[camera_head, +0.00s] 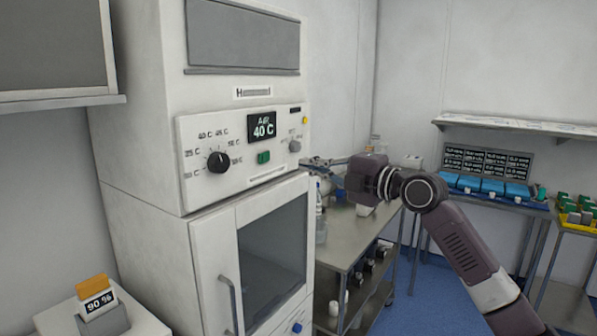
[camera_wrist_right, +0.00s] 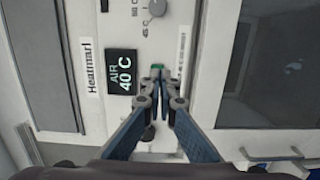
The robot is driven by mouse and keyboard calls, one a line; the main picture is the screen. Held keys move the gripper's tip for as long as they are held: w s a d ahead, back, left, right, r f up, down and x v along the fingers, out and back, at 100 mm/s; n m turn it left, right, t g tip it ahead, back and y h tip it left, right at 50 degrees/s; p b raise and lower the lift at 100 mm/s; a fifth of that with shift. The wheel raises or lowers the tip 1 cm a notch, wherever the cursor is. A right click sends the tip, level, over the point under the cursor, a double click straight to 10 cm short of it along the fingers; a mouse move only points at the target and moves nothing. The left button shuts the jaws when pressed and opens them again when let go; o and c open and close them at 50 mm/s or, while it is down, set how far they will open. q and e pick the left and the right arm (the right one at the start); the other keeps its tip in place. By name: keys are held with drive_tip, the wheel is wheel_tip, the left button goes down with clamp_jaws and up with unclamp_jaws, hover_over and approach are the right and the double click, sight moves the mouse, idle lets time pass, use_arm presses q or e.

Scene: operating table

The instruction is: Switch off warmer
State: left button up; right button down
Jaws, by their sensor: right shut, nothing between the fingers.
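The warmer (camera_head: 145,120) is a tall white cabinet at left centre in the head view. Its control panel has a lit display (camera_head: 262,125) reading "AIR 40 C", a black dial (camera_head: 218,161), a green button (camera_head: 264,157) and a grey knob (camera_head: 295,146). My right gripper (camera_head: 308,161) is shut and empty, to the right of the panel, pointing left. In the wrist view, turned sideways, the right gripper (camera_wrist_right: 160,72) lines up with the green button (camera_wrist_right: 157,66) and partly hides it. Contact cannot be told. My left gripper is out of view.
The warmer's glass door (camera_head: 272,250) with a grey handle (camera_head: 229,303) is below the panel. A metal cart (camera_head: 345,245) with bottles stands right of the warmer. Blue trays (camera_head: 480,186) are on a table at the back right. Blue floor shows between them.

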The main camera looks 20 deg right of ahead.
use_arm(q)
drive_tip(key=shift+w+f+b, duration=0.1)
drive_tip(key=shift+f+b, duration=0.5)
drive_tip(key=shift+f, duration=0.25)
use_arm(e)
drive_tip(key=s+d, duration=0.3)
drive_tip(key=shift+s+d, duration=0.2)
drive_tip(key=shift+d, duration=0.1)
